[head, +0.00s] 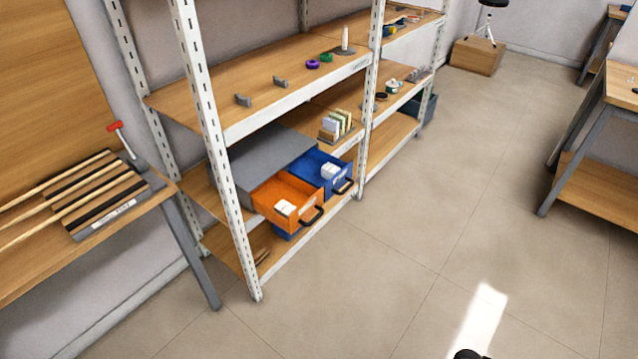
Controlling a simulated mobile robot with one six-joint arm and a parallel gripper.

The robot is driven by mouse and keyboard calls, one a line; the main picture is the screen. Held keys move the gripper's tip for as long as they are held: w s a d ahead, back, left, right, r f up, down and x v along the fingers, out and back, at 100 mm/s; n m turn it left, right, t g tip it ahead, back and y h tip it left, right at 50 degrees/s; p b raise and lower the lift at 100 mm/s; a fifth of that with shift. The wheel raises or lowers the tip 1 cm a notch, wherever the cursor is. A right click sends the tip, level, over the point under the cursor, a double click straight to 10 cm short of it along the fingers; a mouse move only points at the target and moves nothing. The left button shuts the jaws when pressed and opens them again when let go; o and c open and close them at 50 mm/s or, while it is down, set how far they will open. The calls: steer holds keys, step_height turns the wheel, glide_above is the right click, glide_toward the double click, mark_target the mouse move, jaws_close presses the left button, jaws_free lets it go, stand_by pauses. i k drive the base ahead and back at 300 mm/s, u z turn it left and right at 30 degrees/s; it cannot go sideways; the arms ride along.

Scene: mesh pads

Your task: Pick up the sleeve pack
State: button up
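No label names a sleeve pack, and I cannot tell for sure which item it is. A small white pack (285,207) lies in the open orange drawer (268,194). Another white pack (329,171) lies in the open blue drawer (314,159) beside it. Both drawers stick out of a grey cabinet (262,152) on the middle shelf of a rack. Upright white and pale yellow packs (337,124) stand in a small wooden holder farther along that shelf. My gripper is not recognizable; only a dark rounded piece shows at the bottom edge.
The metal rack post (222,160) stands left of the drawers. A wooden bench (150,203) with rods and a red-handled clamp is at left. Another table (622,95) is at right. The floor (400,250) between them is clear. Black handles (312,216) protrude from the drawers.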

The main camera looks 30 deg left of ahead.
mark_target(329, 169)
steer(key=z, duration=0.3)
steer(key=k, duration=0.35)
steer(key=u, duration=2.35)
steer(key=i, duration=1)
steer(key=u, duration=0.1)
steer(key=k, duration=0.15)
steer(key=u, duration=0.05)
